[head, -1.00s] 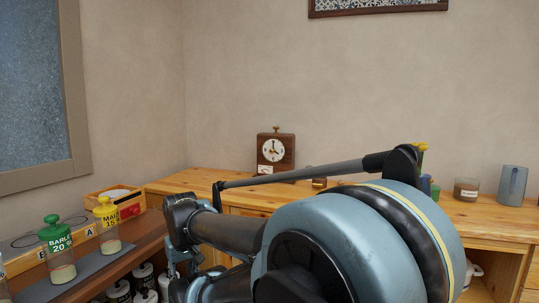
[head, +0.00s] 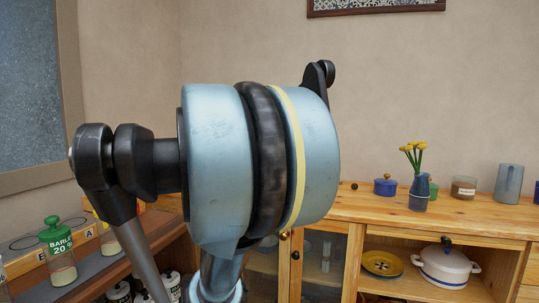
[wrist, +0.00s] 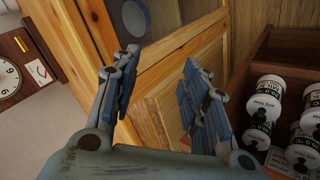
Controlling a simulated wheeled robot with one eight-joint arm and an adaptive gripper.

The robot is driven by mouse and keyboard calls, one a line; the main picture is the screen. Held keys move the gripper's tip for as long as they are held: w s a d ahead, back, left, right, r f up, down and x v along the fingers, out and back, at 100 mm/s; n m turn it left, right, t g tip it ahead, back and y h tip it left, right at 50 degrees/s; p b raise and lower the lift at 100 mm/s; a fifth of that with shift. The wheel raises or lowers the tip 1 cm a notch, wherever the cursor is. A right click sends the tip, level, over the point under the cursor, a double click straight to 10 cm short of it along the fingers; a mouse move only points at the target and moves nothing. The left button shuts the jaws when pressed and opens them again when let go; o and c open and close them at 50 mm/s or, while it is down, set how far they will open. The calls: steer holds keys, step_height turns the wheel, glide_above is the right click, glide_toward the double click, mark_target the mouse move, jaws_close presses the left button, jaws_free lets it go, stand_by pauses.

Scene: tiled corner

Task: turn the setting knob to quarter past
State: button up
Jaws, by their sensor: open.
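In the wrist view, a wooden clock (wrist: 18,44) shows at the left edge, cut off by the frame. Its white dial (wrist: 8,78) is only partly in view, and a small card (wrist: 38,72) is beside it. I cannot make out the setting knob clearly in either current view. In the head view my arm covers the place of the clock. My gripper (wrist: 160,82) is open in the wrist view, with nothing between its fingers. It is apart from the clock, in front of wooden cabinetwork, and hidden in the head view.
A wooden cabinet (head: 465,213) runs along the back wall, bearing a blue vase (head: 419,194), a blue pot (head: 385,187) and a grey mug (head: 509,184). A white pot (head: 443,268) sits below. A green-lidded jar (head: 57,250) stands left. White jars (wrist: 265,98) fill a brown shelf.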

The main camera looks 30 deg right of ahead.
steer(key=w+d+r+n+t+h, duration=0.35)
steer(key=w+d+r+n, duration=0.45)
steer(key=d, duration=0.4)
steer(key=w+d+r+n+t+h, duration=0.35)
steer(key=w+d+r+n, duration=0.25)
steer(key=w+d+r, duration=0.45)
steer(key=shift+g, duration=0.3)
steer(key=x, duration=1.2)
steer(key=s+f+x, duration=0.1)
steer(key=x, duration=0.5)
steer(key=shift+d, duration=0.35)
jaws_close()
